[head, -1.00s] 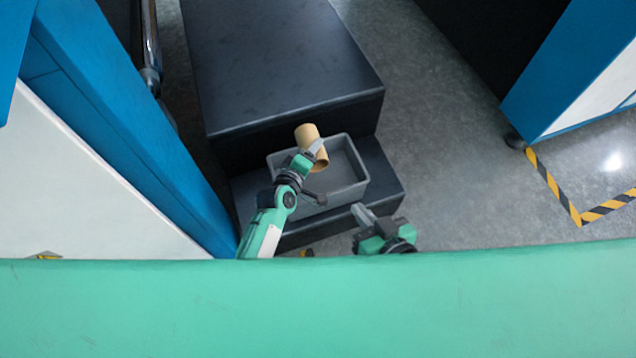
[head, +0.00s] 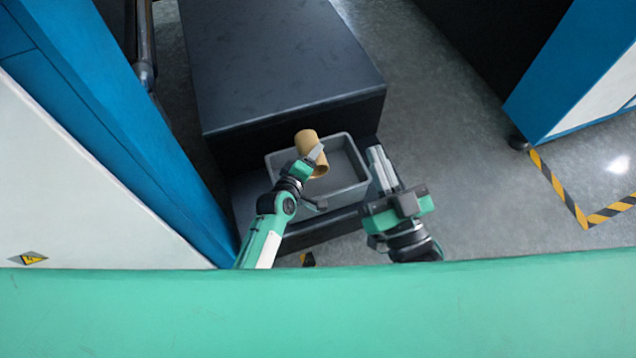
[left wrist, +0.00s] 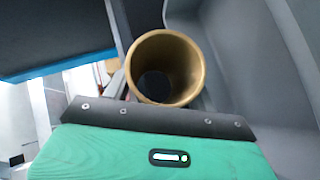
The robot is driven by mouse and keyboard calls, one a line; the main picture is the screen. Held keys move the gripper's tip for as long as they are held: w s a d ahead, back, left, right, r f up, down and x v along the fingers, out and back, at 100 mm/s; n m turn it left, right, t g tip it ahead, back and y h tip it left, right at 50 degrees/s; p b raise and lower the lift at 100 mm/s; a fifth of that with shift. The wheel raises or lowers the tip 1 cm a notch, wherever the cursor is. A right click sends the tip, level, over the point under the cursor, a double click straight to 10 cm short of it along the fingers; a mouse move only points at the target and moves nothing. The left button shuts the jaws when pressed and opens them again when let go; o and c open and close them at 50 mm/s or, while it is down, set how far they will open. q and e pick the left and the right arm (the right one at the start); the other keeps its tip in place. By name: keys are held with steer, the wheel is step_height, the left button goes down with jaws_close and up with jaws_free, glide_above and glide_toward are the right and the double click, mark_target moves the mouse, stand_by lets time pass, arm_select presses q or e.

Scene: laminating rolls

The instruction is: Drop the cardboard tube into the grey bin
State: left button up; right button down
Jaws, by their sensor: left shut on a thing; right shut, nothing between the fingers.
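The cardboard tube (head: 308,142) is tan and hollow, and my left gripper (head: 316,156) is shut on it. The tube is tilted and overlaps the left part of the grey bin (head: 352,190) in the head view; its exact height over the bin is hard to tell. In the left wrist view the tube (left wrist: 166,66) shows its open end toward the camera, with the grey bin wall (left wrist: 245,60) to its right. My right gripper (head: 376,158) is shut and empty, at the right edge of the bin.
The bin stands on a low dark step (head: 250,195) in front of a taller black block (head: 285,60). A blue and white machine (head: 150,150) stands close on the left. Open grey floor (head: 460,170) lies to the right, with striped tape (head: 560,195).

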arm_select(q)
steer(key=shift+f, duration=0.1)
arm_select(e)
steer(key=shift+d+r+t, duration=0.2)
steer(key=shift+r+t, duration=0.2)
steer(key=shift+r, duration=0.3)
arm_select(q)
steer(key=o, duration=1.1)
steer(key=shift+c, duration=0.2)
